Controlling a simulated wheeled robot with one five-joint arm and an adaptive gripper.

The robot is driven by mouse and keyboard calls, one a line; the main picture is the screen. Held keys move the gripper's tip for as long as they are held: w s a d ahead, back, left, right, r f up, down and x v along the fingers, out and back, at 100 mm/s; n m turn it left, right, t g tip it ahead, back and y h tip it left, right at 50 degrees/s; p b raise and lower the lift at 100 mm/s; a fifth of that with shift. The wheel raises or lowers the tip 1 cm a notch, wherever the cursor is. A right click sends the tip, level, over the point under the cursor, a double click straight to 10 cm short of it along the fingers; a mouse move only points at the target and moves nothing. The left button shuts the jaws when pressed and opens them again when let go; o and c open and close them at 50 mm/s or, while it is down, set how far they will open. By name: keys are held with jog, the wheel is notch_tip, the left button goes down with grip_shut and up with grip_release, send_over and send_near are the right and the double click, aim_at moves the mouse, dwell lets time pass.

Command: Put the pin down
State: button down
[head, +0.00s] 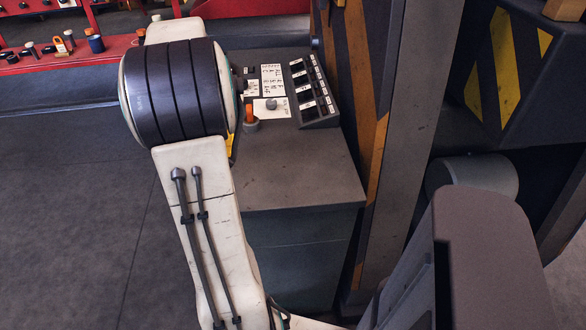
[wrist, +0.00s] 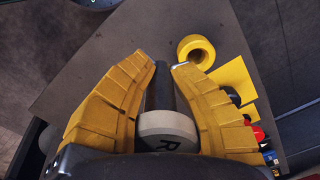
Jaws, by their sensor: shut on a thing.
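In the wrist view my gripper (wrist: 163,68) has its two yellow fingers closed around a pin (wrist: 168,127). The pin has a round pale head marked with an "R", close to the camera, and a dark shaft running away between the fingers. A grey worktop (wrist: 85,65) lies behind the fingertips; I cannot tell whether the pin's far end touches it. In the head view my arm hides the gripper and the pin. The worktop (head: 300,180) shows there to the right of my arm.
A yellow ring-shaped piece (wrist: 196,52) and a flat yellow square (wrist: 232,80) lie right of the fingertips. In the head view, an orange-topped piece (head: 251,117), labels and a sloped switch panel (head: 314,92) occupy the worktop's back. Its front is clear. A striped post (head: 358,110) stands right.

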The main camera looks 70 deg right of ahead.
jog(key=s+d+r+m, duration=0.25)
jog(key=s+m, duration=0.35)
jog(key=s, duration=0.7)
jog(key=p, duration=0.3)
send_over(323, 182)
jog(key=w, duration=0.1)
jog(key=shift+m, duration=0.3)
jog(key=f, duration=0.5)
jog(key=shift+a, duration=0.35)
jog(key=shift+s+d+f, duration=0.4)
jog(key=shift+s+f, duration=0.05)
jog(key=shift+f+p, duration=1.05)
jog(key=shift+f, duration=0.95)
jog(key=shift+f, duration=0.1)
jog(key=c, duration=1.2)
grip_release()
jog(key=shift+c, duration=0.2)
